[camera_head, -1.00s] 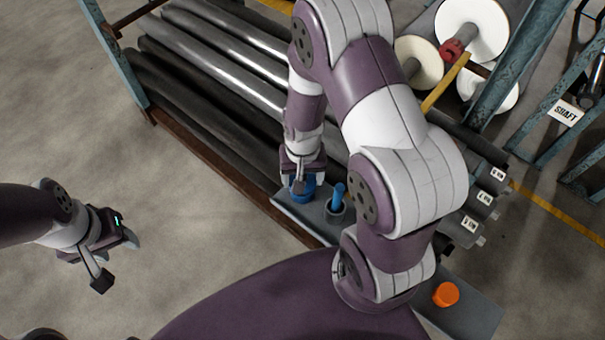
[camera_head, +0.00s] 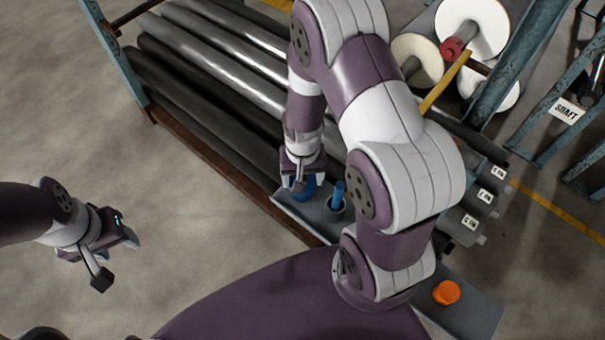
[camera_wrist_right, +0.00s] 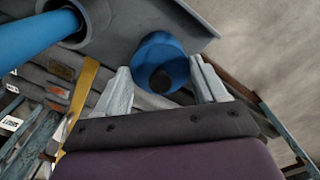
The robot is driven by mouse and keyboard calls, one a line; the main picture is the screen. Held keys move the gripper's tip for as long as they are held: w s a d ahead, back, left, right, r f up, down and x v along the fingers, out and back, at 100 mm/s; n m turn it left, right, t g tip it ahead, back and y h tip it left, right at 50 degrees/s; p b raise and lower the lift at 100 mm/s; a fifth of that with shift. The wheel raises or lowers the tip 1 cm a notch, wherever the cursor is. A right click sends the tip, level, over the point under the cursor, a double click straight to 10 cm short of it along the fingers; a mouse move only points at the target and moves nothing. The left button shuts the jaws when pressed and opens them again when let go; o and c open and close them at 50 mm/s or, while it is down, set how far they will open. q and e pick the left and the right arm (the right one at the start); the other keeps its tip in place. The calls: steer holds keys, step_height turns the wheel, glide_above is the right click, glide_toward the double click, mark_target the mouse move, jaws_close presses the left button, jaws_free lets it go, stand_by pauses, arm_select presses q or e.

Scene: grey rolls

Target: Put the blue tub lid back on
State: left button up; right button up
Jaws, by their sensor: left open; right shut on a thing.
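My right gripper (camera_head: 301,181) reaches down over the left end of a grey shelf plate. It is shut on a round blue lid (camera_head: 308,190). In the right wrist view the blue lid (camera_wrist_right: 160,52) sits between the two grey fingers, with a dark round middle facing the camera. Whether it rests on the tub or hangs just above the plate I cannot tell; the tub's body is hidden. My left gripper (camera_head: 130,238) is open and empty over bare floor at the left.
A blue rod (camera_head: 338,190) stands in a grey cup (camera_head: 336,208) close beside the lid. Long grey rolls (camera_head: 215,62) fill the rack behind. An orange object (camera_head: 446,292) sits on a grey plate at lower right. The floor at left is clear.

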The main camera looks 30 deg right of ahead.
steer(key=shift+f, duration=0.3)
steer(key=o, duration=1.1)
steer(key=shift+r, duration=0.2)
step_height(320, 180, up, 12)
steer(key=shift+r, duration=0.2)
steer(key=s+r+n, duration=0.1)
steer(key=s+a+n+t, duration=0.1)
steer(key=n, duration=0.1)
steer(key=s+a+r+n, duration=0.1)
steer(key=s, duration=0.1)
steer(key=shift+a+r+n, duration=0.2)
steer(key=shift+r+n, duration=0.15)
steer(key=shift+n, duration=0.05)
